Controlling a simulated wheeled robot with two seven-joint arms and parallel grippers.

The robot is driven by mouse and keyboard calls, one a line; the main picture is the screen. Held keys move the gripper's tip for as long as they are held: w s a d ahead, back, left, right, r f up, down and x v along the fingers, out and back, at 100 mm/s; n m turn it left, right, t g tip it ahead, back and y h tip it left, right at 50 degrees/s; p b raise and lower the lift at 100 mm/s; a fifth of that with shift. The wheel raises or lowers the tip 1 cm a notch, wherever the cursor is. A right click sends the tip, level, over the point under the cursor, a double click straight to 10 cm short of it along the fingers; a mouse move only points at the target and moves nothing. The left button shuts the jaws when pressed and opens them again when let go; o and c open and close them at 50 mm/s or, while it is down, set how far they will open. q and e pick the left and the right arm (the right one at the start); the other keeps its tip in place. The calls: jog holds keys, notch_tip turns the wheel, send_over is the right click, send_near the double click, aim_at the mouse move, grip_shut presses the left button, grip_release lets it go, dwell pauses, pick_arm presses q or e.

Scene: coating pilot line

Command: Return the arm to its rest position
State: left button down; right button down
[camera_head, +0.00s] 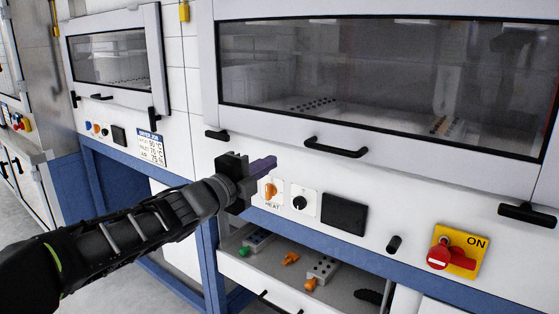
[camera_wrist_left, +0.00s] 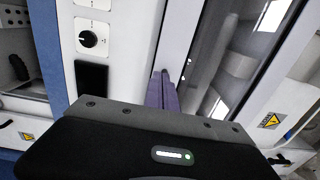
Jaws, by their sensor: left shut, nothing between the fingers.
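My left arm reaches in from the left in the head view. My left gripper (camera_head: 265,164) is shut and empty, its purple fingers held together and pointing right. It is in front of the white control panel, just above the orange HEAT knob (camera_head: 270,190) in the picture. I cannot tell how far it is from the panel. In the left wrist view the shut fingers (camera_wrist_left: 162,92) show against the cabinet front, beside the window. My right gripper is not in view.
The large sash window (camera_head: 390,80) has a black handle (camera_head: 336,147). Below are a black dial (camera_head: 299,203), a dark display (camera_head: 343,213) and a red switch (camera_head: 450,255) on a yellow plate. An open drawer (camera_head: 250,277) holds orange and green parts. A placard (camera_head: 151,148) hangs left.

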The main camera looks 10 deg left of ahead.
pick_arm(q)
jog(key=shift+v, duration=0.85)
jog(key=shift+f, duration=0.1)
jog(key=s+d+f+n+g+y+p, duration=0.1)
jog(key=s+d+f+n+g, duration=0.15)
jog(key=f+n, duration=1.1)
jog(key=s+d+f+n+g+y+p, duration=0.1)
jog(key=s+d+f+n+g+y, duration=0.25)
jog(key=f, duration=1.85)
jog(key=s+d+f+n+g+h+p, duration=0.1)
jog(key=s+d+f+n+g, duration=0.15)
jog(key=s+f, duration=0.4)
jog(key=s+d+f+n+g+h+p, duration=0.1)
jog(key=s+f+n+g, duration=0.3)
jog(key=f, duration=0.4)
jog(key=s+d+f+g+p, duration=0.1)
jog(key=s+f, duration=0.3)
jog(key=s, duration=0.5)
jog(key=s+d+f+g+p, duration=0.1)
jog(key=s+d+f+g, duration=0.1)
jog(key=s, duration=0.7)
notch_tip(320, 180, down, 2)
jog(key=shift+s+d+f+n+g, duration=0.1)
jog(key=shift+s+d+n+g, duration=0.25)
jog(key=shift+s+d+g, duration=0.1)
